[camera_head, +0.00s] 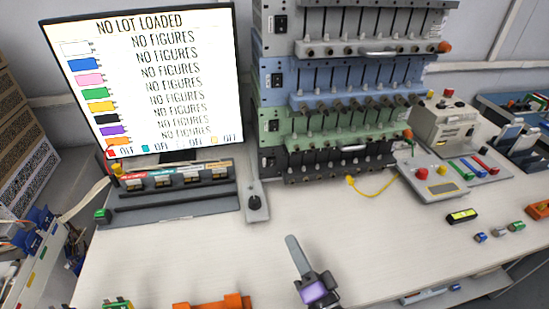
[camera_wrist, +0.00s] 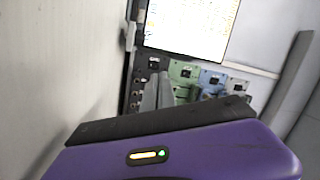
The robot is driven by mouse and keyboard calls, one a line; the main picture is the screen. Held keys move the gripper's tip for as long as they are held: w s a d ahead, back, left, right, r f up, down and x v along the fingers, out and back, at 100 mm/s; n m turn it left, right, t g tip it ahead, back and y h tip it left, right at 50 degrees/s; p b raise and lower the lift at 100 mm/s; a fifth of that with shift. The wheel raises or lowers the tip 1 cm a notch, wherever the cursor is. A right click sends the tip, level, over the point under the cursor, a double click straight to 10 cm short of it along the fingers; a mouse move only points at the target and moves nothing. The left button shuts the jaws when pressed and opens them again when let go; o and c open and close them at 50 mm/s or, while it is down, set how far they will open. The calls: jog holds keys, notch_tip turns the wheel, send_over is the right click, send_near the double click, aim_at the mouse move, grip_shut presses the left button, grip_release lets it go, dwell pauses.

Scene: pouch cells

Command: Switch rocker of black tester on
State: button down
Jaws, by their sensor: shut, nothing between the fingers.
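The black tester (camera_head: 268,163) is the lowest unit of the stack at the back of the bench. Its left end face is partly hidden behind a grey upright piece, and its rocker is too small to read in the head view. In the wrist view the black tester (camera_wrist: 143,88) is leftmost of the row, with a dark rocker (camera_wrist: 155,63) near its top; its position cannot be told. My gripper (camera_head: 291,239) is shut and empty over the front of the bench, well short of the tester. Its grey fingers (camera_wrist: 160,78) point towards the testers in the wrist view.
Above the black tester are green (camera_head: 300,145), blue (camera_head: 271,96) and grey (camera_head: 310,48) testers. A monitor (camera_head: 150,70) stands left, above a grey rack (camera_head: 170,207). The bench middle is clear.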

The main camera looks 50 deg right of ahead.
aim_at(272, 161)
jog(key=w+d+m+h, duration=0.1)
jog(key=w+d+m, duration=0.1)
jog(key=w, duration=0.1)
jog(key=w+d+m+g+h, duration=0.1)
jog(key=w+d+m, duration=0.1)
jog(key=m, duration=0.1)
jog(key=w+d+m+h, duration=0.1)
jog(key=w+d+m, duration=0.1)
jog(key=w, duration=0.1)
jog(key=shift+w+d+r+m+p, duration=0.2)
jog(key=shift+w+r+m+p, duration=0.1)
jog(key=x, duration=1.4)
jog(key=shift+s+d, duration=0.1)
